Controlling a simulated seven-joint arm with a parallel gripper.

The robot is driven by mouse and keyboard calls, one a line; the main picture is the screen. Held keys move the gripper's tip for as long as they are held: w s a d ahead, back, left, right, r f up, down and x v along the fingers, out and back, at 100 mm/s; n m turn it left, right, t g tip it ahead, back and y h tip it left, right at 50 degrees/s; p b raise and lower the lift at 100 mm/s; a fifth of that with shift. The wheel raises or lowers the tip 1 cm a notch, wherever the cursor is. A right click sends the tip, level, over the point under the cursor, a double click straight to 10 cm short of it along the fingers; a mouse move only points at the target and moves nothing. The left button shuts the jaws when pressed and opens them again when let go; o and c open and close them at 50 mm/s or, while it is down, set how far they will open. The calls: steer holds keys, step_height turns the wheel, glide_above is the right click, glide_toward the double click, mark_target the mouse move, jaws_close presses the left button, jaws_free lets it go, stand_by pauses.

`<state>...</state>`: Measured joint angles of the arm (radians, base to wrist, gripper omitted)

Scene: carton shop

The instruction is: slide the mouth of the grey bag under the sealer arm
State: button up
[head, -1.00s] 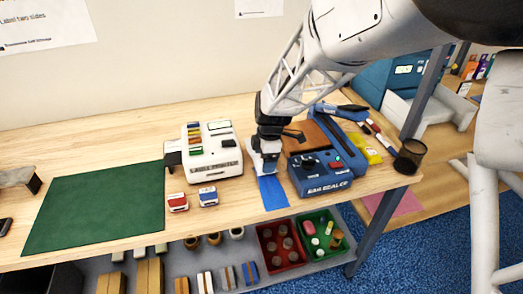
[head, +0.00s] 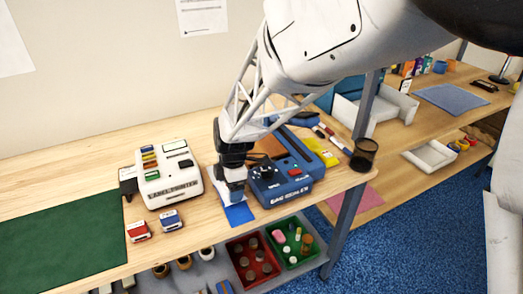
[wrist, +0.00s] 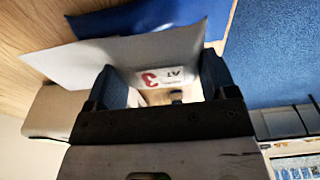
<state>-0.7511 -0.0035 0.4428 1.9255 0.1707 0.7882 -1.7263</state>
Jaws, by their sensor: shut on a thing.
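My gripper (head: 235,186) is just left of the bag sealer, low over the bench, shut on the grey bag. The pale grey bag (wrist: 75,62) spreads beyond the fingers in the wrist view; in the head view only a small part (head: 222,190) shows beside the gripper. A white label with a red 3 (wrist: 165,76) shows between the fingers (wrist: 165,85). The blue bag sealer (head: 290,196) has its name on the front and a red button. Its blue arm (head: 293,120) looks raised at the back. The bag's mouth is hard to tell.
A blue sheet (head: 239,214) lies at the bench's front edge and partly under the bag in the wrist view (wrist: 150,15). A label printer (head: 170,182) and two stamps stand left. A dark cup (head: 364,154) and yellow item (head: 323,155) are right. A green mat (head: 60,245) is clear.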

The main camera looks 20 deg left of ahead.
mark_target(256, 144)
stand_by(0.4)
steer(key=shift+w+a+r+m, duration=0.2)
steer(key=shift+w+r+m, duration=0.1)
steer(key=shift+w+m, duration=0.2)
steer(key=shift+w+a+r+m, duration=0.2)
steer(key=shift+w+r+m, duration=0.1)
steer(key=shift+w+m, duration=0.25)
steer(key=shift+w+a+r+m, duration=0.2)
steer(key=shift+w+r+m, duration=0.15)
steer(key=shift+w, duration=0.25)
steer(key=w+a+r+m+t, duration=0.1)
steer(key=w+a+r+m, duration=0.1)
steer(key=w+m, duration=0.5)
steer(key=w+a+r+m+t, duration=0.1)
steer(key=w+a+r+m, duration=0.1)
steer(key=w+m, duration=0.6)
steer(key=shift+a+r, duration=0.4)
steer(key=shift+r, duration=0.3)
steer(key=shift+f, duration=0.25)
